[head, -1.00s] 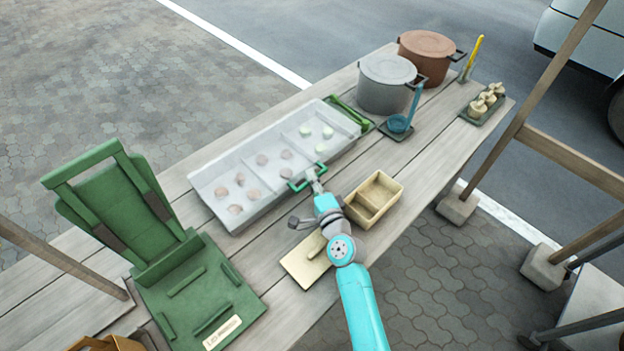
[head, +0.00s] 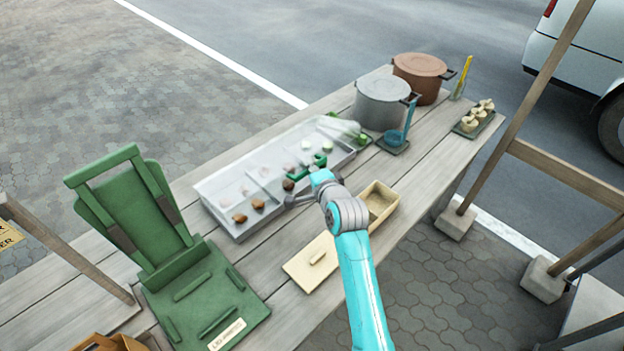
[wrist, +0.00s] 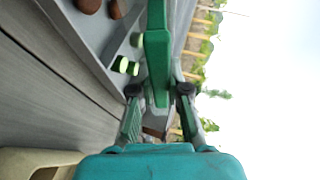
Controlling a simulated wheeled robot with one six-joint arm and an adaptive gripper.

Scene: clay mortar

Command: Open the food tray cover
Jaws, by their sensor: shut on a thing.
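The food tray (head: 262,222) is a long, pale, divided box on the table. It holds brown pieces (head: 240,218) at the left and pale green pieces (head: 327,146) at the right. Its clear cover (head: 345,129) is raised and tilted, with its near side up off the tray; its exact edges are hard to see. My gripper (head: 316,172) is shut on the cover's green handle (head: 309,162), above the tray's near edge. In the wrist view, the handle (wrist: 157,55) stands between my fingers (wrist: 158,108).
A beige box (head: 380,203) and its lid (head: 318,258) lie in front of the tray. A green stand (head: 205,290) is at the left.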

